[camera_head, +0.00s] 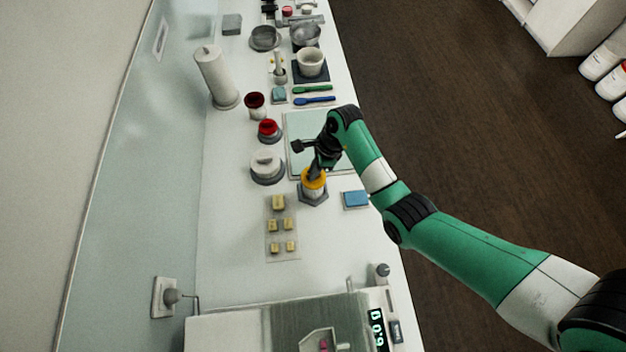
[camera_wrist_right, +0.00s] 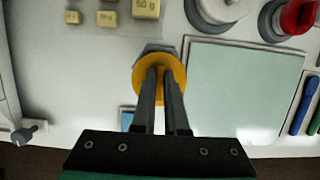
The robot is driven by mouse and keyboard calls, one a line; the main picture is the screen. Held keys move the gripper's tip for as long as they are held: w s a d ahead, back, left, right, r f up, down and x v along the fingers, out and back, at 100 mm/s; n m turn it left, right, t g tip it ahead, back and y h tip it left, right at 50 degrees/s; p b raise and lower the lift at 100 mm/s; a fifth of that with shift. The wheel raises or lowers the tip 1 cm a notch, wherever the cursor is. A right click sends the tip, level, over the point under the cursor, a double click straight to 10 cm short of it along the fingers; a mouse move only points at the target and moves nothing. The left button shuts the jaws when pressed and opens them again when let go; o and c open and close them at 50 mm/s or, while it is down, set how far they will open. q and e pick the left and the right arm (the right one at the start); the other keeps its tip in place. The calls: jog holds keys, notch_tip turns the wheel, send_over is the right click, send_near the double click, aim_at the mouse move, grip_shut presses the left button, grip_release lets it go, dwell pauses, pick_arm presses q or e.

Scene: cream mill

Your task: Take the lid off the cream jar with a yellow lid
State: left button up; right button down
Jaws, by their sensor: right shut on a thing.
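The cream jar stands upright on the counter in a grey hexagonal base (camera_head: 313,195), with its yellow lid (camera_head: 313,178) on top. In the right wrist view the yellow lid (camera_wrist_right: 160,72) lies directly under the fingers. My right gripper (camera_head: 315,169) comes down from above and is shut on the yellow lid. In the right wrist view the fingers of my right gripper (camera_wrist_right: 160,75) stand close together over the middle of the lid and hide part of it. The lid sits at the jar's top; I cannot tell any gap. My left gripper is not in view.
A white-lidded jar (camera_head: 266,166) and a red-lidded jar (camera_head: 268,130) stand behind to the left. Yellow weights (camera_head: 278,202), a blue block (camera_head: 355,199) and a pale green mat (camera_head: 299,128) lie nearby. A scale (camera_head: 345,325) stands at the near end.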

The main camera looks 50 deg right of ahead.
aim_at(308, 174)
jog(key=shift+r, duration=0.25)
notch_tip(308, 174, up, 3)
jog(key=p, duration=0.3)
dwell(0.4)
